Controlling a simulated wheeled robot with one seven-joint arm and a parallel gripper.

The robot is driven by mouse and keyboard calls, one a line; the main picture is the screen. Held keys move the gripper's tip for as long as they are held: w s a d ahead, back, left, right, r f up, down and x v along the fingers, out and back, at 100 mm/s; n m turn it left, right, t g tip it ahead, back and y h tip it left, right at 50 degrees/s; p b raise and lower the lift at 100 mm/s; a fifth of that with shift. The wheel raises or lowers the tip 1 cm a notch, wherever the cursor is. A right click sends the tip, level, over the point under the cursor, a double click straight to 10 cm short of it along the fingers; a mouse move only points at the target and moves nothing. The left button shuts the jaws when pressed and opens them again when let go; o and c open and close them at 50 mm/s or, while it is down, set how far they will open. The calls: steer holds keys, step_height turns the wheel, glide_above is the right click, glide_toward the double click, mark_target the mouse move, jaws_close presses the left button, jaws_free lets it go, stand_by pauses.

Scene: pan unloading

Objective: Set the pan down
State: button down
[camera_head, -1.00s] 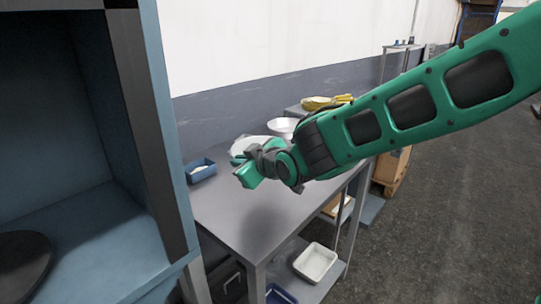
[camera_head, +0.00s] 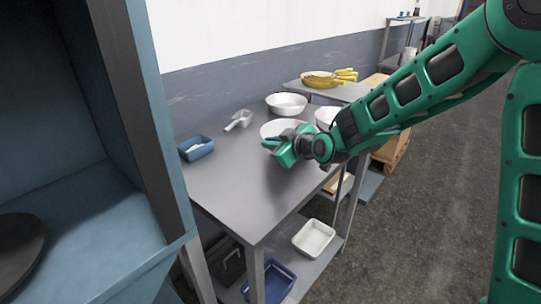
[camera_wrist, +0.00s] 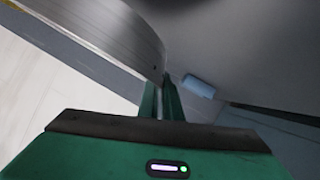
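The pan (camera_head: 283,126) shows in the head view as a pale round shape just behind my gripper (camera_head: 268,147), over the back right of the grey metal table (camera_head: 240,190). In the wrist view its curved metal side (camera_wrist: 125,28), with a small rivet, rises at the upper left. My gripper (camera_wrist: 164,82) has its fingers close together at the pan's side and appears shut on it. The handle in its grip is mostly hidden. I cannot tell whether the pan's base touches the tabletop.
A blue tray (camera_head: 196,148) and a scoop (camera_head: 239,120) lie left on the table. White bowls stand behind (camera_head: 287,103) and right (camera_head: 327,115) of the pan. The table's front is clear. A blue cabinet (camera_head: 100,230) holding a dark disc (camera_head: 20,252) stands at left.

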steer(key=shift+w+f, duration=0.1)
steer(key=shift+f, duration=1.9)
steer(key=c, duration=1.9)
jaws_free()
steer(key=shift+d, duration=0.1)
steer(key=v, duration=1.2)
